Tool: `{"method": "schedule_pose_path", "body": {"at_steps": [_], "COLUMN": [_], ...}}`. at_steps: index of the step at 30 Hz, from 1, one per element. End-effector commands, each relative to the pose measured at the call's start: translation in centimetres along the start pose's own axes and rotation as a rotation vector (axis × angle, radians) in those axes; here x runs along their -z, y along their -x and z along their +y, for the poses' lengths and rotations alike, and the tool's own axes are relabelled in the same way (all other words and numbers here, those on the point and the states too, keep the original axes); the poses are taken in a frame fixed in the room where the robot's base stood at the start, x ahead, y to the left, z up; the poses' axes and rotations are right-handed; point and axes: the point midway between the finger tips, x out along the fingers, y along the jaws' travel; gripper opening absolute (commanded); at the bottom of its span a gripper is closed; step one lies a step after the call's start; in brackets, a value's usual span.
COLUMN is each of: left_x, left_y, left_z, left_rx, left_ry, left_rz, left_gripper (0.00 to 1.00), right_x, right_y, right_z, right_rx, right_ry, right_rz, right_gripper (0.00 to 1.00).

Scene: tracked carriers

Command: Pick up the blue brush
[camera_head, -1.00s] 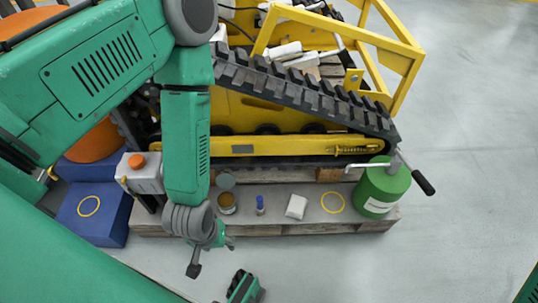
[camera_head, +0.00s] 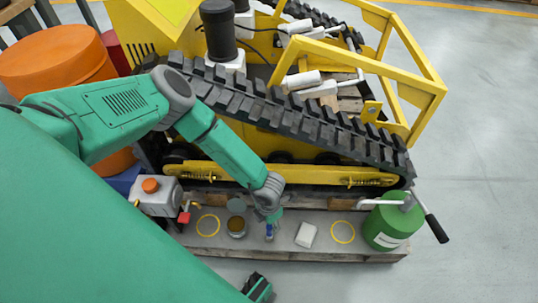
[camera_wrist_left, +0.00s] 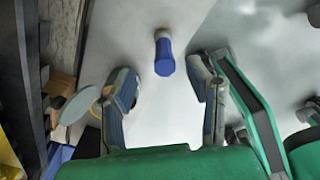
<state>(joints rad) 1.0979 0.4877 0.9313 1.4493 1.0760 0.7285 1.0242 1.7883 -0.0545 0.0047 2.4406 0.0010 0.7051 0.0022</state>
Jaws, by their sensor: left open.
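The blue brush (camera_head: 269,232) stands on the grey-topped pallet in the head view, between an open tin (camera_head: 237,228) and a white block (camera_head: 306,235). My left gripper (camera_head: 270,216) is right at the brush and partly covers it from above. In the left wrist view the brush (camera_wrist_left: 164,58) shows its blue body and a pale end. It lies between and a little beyond the two spread fingers of the left gripper (camera_wrist_left: 164,82), with clear gaps on both sides. My right gripper (camera_head: 258,289) shows only in part at the bottom edge; its jaw is unclear.
The pallet (camera_head: 350,257) also bears a green canister (camera_head: 392,228) with a black-handled lever at the right. Yellow rings mark its top. A tracked yellow carrier (camera_head: 290,125) stands close behind. A grey box with an orange cap (camera_head: 152,195) is at the left. The floor at right is clear.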

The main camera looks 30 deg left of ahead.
Motion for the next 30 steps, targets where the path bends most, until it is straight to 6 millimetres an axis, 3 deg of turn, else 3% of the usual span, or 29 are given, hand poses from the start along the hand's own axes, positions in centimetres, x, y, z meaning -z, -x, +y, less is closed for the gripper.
{"method": "schedule_pose_path", "body": {"at_steps": [7,15,23,27,30], "left_x": [0.0,0.3,0.2,0.2,0.2], "left_y": [-1.5,-5.6,-5.8,-5.8,-5.8], "left_z": [-0.1,-0.3,-0.2,-0.2,-0.2], "left_rx": [-0.001,0.001,0.000,0.000,0.000], "left_ry": [-0.001,-0.001,-0.003,-0.003,-0.003], "left_rz": [0.000,0.000,-0.001,-0.001,-0.001], "left_gripper": [0.45,0.45,0.45,0.00,0.00], "right_x": [0.0,-0.2,-0.1,-0.1,-0.1], "right_y": [-0.8,-3.3,-3.3,-3.3,-3.3], "right_z": [0.0,0.0,0.0,0.0,0.0], "right_rx": [0.000,0.000,0.000,0.000,0.000], "right_ry": [0.000,0.000,0.000,0.000,0.000], "right_rz": [0.001,0.000,0.001,0.001,0.001], "right_gripper": [0.92,0.92,0.92,0.92,0.92]}}
